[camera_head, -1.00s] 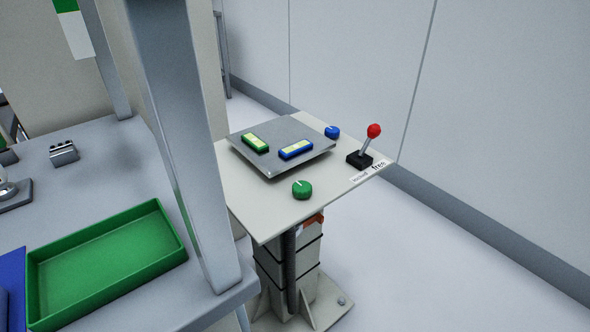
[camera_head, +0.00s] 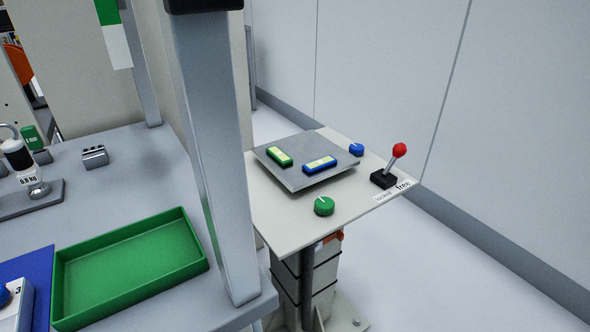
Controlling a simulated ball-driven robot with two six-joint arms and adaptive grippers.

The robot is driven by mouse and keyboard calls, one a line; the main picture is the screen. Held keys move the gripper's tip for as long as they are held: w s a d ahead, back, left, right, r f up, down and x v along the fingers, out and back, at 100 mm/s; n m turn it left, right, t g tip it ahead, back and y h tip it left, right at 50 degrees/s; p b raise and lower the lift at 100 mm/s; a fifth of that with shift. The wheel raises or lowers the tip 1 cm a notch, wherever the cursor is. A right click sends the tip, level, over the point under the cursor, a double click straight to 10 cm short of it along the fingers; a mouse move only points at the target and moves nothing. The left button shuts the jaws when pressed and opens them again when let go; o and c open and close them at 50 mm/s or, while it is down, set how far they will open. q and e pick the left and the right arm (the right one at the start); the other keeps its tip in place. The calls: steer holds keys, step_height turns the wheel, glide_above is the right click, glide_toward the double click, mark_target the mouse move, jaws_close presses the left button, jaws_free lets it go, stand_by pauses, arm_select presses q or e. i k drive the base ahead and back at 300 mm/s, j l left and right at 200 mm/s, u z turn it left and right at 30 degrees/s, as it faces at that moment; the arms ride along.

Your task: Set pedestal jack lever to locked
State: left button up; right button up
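The jack lever (camera_head: 394,160) stands at the right edge of the pedestal top (camera_head: 268,211). It has a red ball knob (camera_head: 400,150), a grey rod and a black square base (camera_head: 383,180). The rod leans to the right, toward the word "free" on the label (camera_head: 392,191) in front of it; "locked" is printed in smaller letters at the label's left end. Neither of my grippers shows in the head view.
A grey plate with a green and a blue display (camera_head: 319,164) lies on the pedestal, beside a green knob (camera_head: 324,206) and a blue knob (camera_head: 356,149). A grey post (camera_head: 218,150) and a bench with a green tray (camera_head: 130,267) stand left. Floor right of the pedestal is clear.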

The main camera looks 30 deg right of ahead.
mark_target(399, 149)
steer(key=l+z, duration=0.2)
steer(key=z, duration=0.25)
steer(key=i+l+z, duration=0.15)
steer(key=z, duration=0.3)
steer(key=i+l+z, duration=0.1)
steer(key=z, duration=0.35)
steer(key=l, duration=0.1)
